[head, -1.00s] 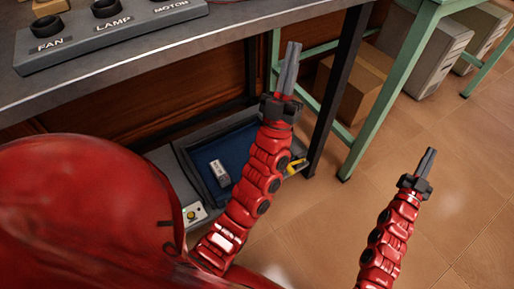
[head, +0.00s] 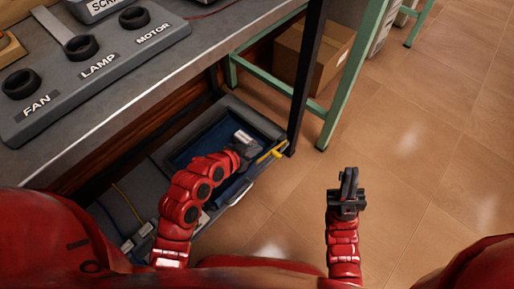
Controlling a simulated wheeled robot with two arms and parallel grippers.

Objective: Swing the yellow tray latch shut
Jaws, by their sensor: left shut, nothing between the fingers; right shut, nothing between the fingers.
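The yellow latch (head: 272,153) sits at the right front corner of a grey tray with a blue lining (head: 205,137), under the bench. It sticks out at a slant beside the tray rim. My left gripper (head: 248,147) is over the tray's right side, just left of the latch. Its fingers are foreshortened and partly hard to make out; I cannot tell whether they touch the latch. It is shut and empty. My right gripper (head: 348,182) is shut and empty, above the open floor to the right.
A workbench (head: 215,45) overhangs the tray, with a FAN, LAMP and MOTOR knob panel (head: 90,75) on top. A dark bench leg (head: 308,80) stands close behind the latch. A green frame (head: 345,80) and cardboard box (head: 310,50) are beyond. Floor at right is clear.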

